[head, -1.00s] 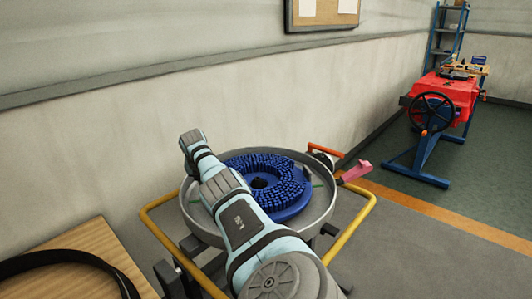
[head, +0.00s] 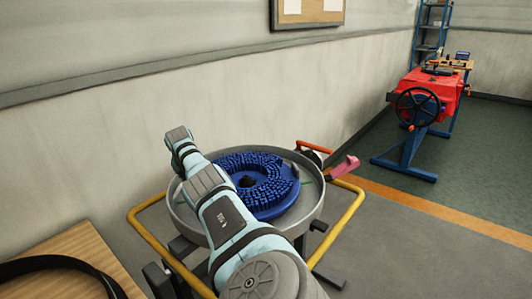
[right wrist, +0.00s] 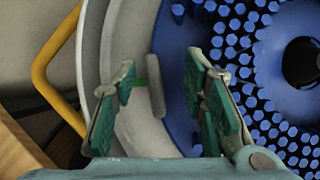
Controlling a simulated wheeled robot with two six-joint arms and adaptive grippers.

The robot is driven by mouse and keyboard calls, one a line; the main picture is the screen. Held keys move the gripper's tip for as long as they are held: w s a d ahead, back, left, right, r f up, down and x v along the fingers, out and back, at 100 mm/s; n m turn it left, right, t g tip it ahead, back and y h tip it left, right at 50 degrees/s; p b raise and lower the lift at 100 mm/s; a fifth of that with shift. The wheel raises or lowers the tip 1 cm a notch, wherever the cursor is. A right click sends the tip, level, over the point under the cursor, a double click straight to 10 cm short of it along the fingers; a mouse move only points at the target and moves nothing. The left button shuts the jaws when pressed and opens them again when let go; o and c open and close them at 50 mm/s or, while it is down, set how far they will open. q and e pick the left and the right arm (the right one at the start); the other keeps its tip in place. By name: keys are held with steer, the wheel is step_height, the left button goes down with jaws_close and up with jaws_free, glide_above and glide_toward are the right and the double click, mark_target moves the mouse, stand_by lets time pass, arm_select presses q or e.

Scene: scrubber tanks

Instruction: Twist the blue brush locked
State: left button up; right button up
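The blue brush (head: 268,180) is a round disc of thick bristles with a dark centre hole, lying inside a round grey pan (head: 317,208). In the head view my right arm crosses over its left part and hides some of it. My right gripper (right wrist: 160,92) has its green-padded fingers spread apart over the brush's edge and the pan. A short grey peg (right wrist: 156,86) with a green mark beside it shows between the fingers, and I see no contact with it. The brush also shows in the right wrist view (right wrist: 262,62). My left gripper is out of view.
A yellow rail (head: 345,217) runs around the pan. An orange-red lever (head: 314,147) and a pink handle (head: 345,167) stick out at its right. A wooden table (head: 75,252) with a black belt stands at the lower left. A wall is close behind.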

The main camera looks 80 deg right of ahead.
steer(key=shift+s+d+g, duration=0.25)
steer(key=shift+s+g, duration=0.05)
steer(key=shift+s, duration=0.15)
steer(key=shift+s+r, duration=0.15)
steer(key=shift+r, duration=0.35)
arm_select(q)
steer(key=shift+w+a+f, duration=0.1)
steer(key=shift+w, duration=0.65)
arm_select(e)
steer(key=s+a+r, duration=0.2)
steer(key=a+r, duration=0.4)
steer(key=shift+s+r+t, duration=0.15)
steer(key=shift+r+t, duration=0.15)
steer(key=shift+t, duration=0.1)
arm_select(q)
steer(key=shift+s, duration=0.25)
